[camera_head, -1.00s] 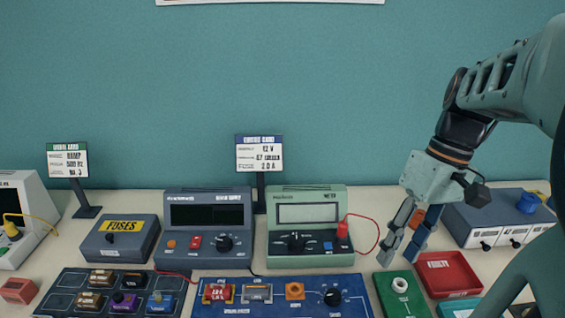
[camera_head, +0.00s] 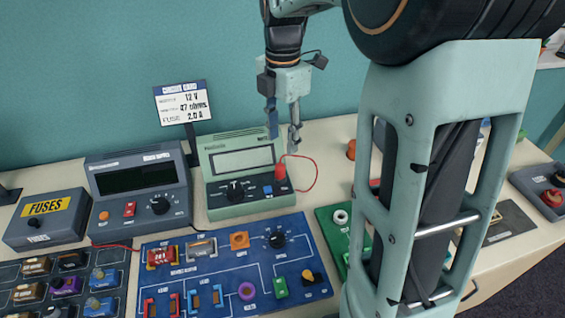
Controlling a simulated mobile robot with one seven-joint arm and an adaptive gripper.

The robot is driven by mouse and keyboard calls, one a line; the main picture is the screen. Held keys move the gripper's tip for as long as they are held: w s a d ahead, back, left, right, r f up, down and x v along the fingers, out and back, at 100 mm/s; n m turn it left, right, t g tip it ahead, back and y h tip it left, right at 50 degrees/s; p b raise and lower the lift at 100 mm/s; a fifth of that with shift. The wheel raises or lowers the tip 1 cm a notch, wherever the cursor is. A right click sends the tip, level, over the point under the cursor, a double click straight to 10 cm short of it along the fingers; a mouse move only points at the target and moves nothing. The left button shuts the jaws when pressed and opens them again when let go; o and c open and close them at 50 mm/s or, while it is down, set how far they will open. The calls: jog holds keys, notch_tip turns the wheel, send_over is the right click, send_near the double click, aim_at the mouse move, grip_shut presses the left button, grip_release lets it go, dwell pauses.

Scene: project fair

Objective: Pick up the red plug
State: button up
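The red plug (camera_head: 280,171) stands upright at the right end of the green meter (camera_head: 217,201), with a red cable curving off to its right. My gripper (camera_head: 284,144) points down with its two fingers apart and empty. In the picture its fingertips are just above the plug, one to each side. The gap in depth between fingertips and plug cannot be told. The plug's lower end is hidden in or behind the meter's front.
The blue circuit board (camera_head: 215,265) lies in front of the meter. A grey supply unit (camera_head: 139,190) stands left of it, with a sign (camera_head: 184,102) behind. A green board (camera_head: 331,228) is at right. My arm hides much of the right side.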

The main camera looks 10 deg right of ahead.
aim_at(280, 163)
jog(key=f, duration=0.9)
jog(key=shift+s+a+f, duration=0.15)
jog(key=shift+a+f, duration=0.2)
jog(key=shift+a, duration=0.05)
grip_shut()
